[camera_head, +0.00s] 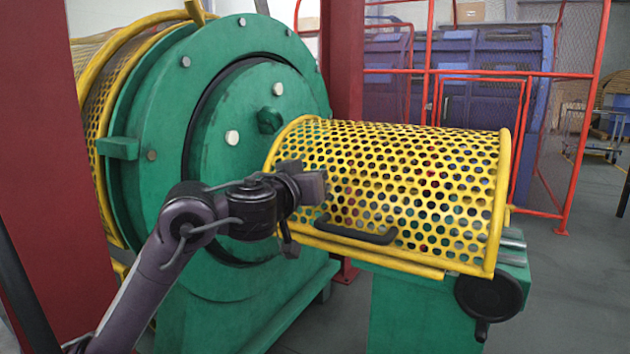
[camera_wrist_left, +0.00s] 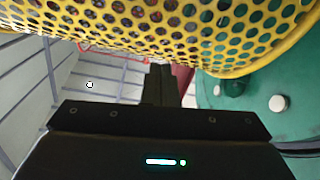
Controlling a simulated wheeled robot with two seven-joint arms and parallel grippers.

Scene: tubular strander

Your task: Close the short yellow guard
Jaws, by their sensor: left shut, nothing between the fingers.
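The short yellow guard (camera_head: 400,180) is a curved perforated cover beside the big green disc. It lies down over the machine parts, with its lower front edge close along a yellow bar; I cannot tell whether it is fully seated. Its black handle (camera_head: 355,233) is on the lower front. My left gripper (camera_head: 315,188) is at the guard's left front, above and left of the handle, shut and empty; contact is unclear. In the left wrist view, the shut fingers (camera_wrist_left: 160,85) point toward the guard mesh (camera_wrist_left: 170,25), which fills the top. My right gripper is out of view.
The green disc housing (camera_head: 160,90) with bolts stands left of the guard, close to my left arm. A black round handwheel (camera_head: 490,295) is on the green base at the right. A red post (camera_head: 345,60) and red fence (camera_head: 480,73) stand behind. Open floor lies right.

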